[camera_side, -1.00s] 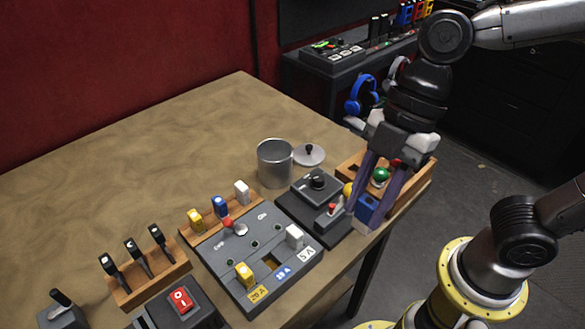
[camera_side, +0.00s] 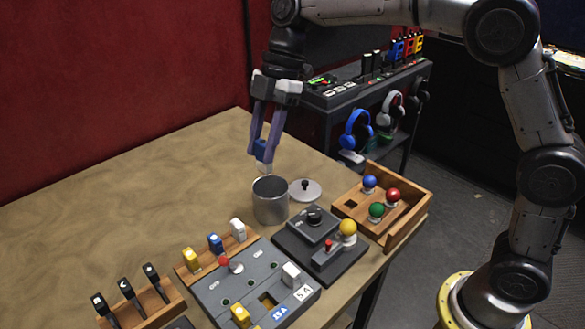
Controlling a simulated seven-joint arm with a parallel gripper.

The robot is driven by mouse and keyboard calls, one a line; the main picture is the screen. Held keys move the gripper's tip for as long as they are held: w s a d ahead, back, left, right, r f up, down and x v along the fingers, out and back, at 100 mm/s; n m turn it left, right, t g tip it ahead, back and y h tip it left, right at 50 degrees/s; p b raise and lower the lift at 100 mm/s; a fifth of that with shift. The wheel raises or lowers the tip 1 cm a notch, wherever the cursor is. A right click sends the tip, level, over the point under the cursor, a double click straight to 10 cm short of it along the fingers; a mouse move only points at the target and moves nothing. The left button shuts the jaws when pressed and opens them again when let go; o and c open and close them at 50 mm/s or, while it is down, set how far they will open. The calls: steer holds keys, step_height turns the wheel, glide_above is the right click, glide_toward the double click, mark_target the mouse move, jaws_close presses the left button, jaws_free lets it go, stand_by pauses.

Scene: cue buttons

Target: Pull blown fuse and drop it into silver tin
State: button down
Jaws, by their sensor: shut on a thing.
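My gripper (camera_side: 262,155) is shut on a blue fuse (camera_side: 261,147) and holds it in the air, in the picture just above the rim of the silver tin (camera_side: 271,203). The tin stands open on the table, and its lid (camera_side: 305,190) lies beside it to the right. Whether the fuse is directly over the opening I cannot tell. The grey fuse panel (camera_side: 245,285) has an empty slot (camera_side: 267,300) between a yellow fuse (camera_side: 240,314) and a white fuse (camera_side: 291,274).
A wooden rack (camera_side: 213,262) holds yellow, blue and white fuses behind the panel. A wooden tray (camera_side: 415,214) holds coloured balls. The table's back left is clear.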

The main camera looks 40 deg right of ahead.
steer(key=w+d+f, duration=0.2)
steer(key=f, duration=0.3)
steer(key=w+d+f+m, duration=0.1)
steer(key=d+f, duration=0.1)
steer(key=f, duration=0.3)
steer(key=shift+w+f, duration=0.15)
steer(key=shift+w, duration=0.25)
steer(key=shift+c, duration=2.2)
jaws_free()
step_height(320, 180, up, 7)
